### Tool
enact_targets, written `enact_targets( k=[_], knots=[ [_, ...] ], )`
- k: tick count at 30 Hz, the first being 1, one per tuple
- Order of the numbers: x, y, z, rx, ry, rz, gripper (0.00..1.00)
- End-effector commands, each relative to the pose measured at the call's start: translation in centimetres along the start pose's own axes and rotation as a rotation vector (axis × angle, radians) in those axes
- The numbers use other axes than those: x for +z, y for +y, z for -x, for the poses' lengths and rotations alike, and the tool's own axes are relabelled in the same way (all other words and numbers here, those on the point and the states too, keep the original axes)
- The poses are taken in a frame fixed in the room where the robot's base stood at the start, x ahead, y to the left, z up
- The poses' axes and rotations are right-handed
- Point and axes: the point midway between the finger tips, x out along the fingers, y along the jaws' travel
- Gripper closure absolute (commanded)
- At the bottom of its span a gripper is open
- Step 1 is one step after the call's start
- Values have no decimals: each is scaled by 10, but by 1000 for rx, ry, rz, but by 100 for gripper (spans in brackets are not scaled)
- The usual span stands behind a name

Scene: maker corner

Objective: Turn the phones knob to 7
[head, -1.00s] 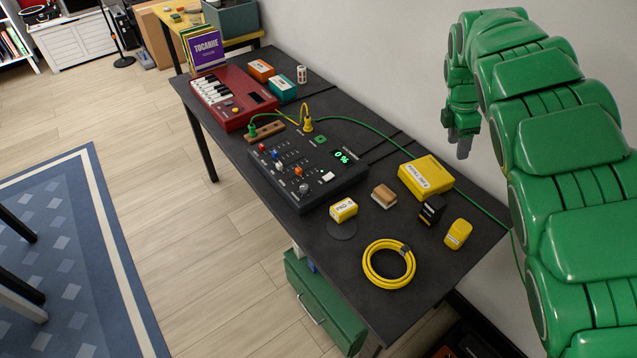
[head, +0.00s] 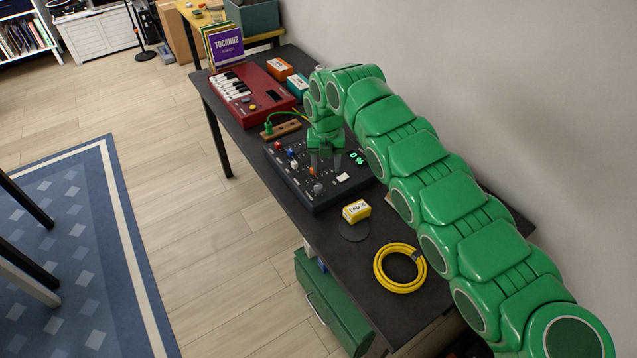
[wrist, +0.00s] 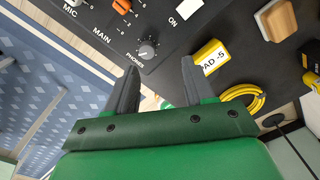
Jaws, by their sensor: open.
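The black mixer (head: 297,181) lies on the dark table, with several sliders and knobs and a display (head: 357,158) reading 0 %. My gripper (wrist: 159,68) is open and empty, fingers pointing toward the mixer. In the wrist view the knob lies ahead, between the fingertip lines, apart from both. In the head view my gripper (head: 327,160) hangs over the mixer.
A yellow PAD box (head: 356,211) stands beside the mixer's near end, with a coiled yellow cable (head: 400,268) beyond. A red keyboard (head: 252,95) sits at the far end.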

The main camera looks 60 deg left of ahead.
Motion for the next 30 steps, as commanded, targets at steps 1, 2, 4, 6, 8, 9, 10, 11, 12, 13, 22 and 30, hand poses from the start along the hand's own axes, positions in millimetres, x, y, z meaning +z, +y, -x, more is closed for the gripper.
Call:
enact_targets(
  k=[1,2,4,6,8,9,10,11,12,13,22,30],
  knots=[
    [-2,10,0,10,-1,33,47],
    [-2,14,0,13,-2,49,47],
    [-4,19,0,18,-4,73,47],
    [-4,21,-1,20,-4,82,47],
    [-4,22,-2,19,-3,84,47],
    [-4,21,-4,19,-2,83,47],
    [-4,21,-6,18,-1,83,47],
    [-5,21,-7,18,0,82,47],
    [-5,21,-10,18,1,82,47],
    [-5,21,-13,17,2,81,47],
    [-5,21,-48,17,3,80,47],
    [-4,21,-75,18,0,78,47]
  ],
)
